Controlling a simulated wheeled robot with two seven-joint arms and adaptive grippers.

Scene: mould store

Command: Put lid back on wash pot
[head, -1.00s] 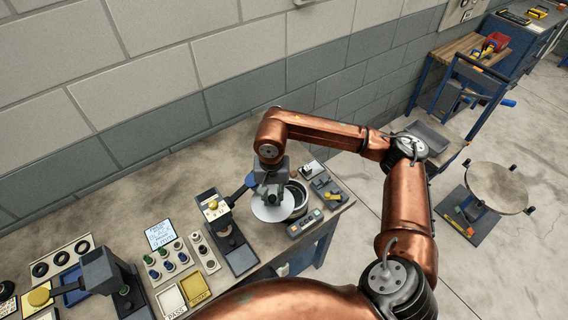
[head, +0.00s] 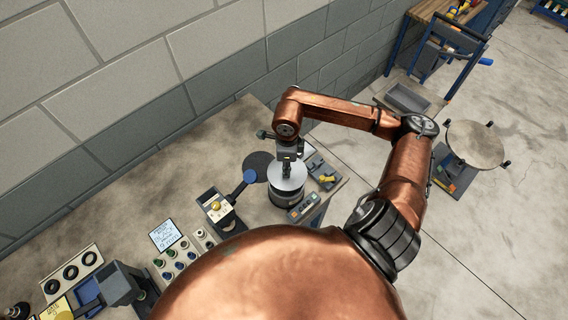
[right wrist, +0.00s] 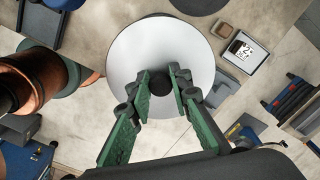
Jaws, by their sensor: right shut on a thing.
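The lid (head: 294,183) is a pale silver disc with a dark knob. My right gripper (head: 287,168) is shut on the knob from above. In the right wrist view the lid (right wrist: 135,55) lies under the green fingers of the right gripper (right wrist: 161,84), which close around the dark knob. The wash pot (head: 286,199), a dark round vessel, is directly below the lid in the head view. The lid hides its mouth, and I cannot tell whether the lid rests on the rim or hovers just above it. My left gripper is not in view.
A dark round mat (head: 257,167) lies empty left of the pot. A grey device with coloured buttons (head: 304,208) stands close on the right, near the bench edge. A stand with a blue-knobbed lever (head: 249,177) is at the left. A wall runs behind the bench.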

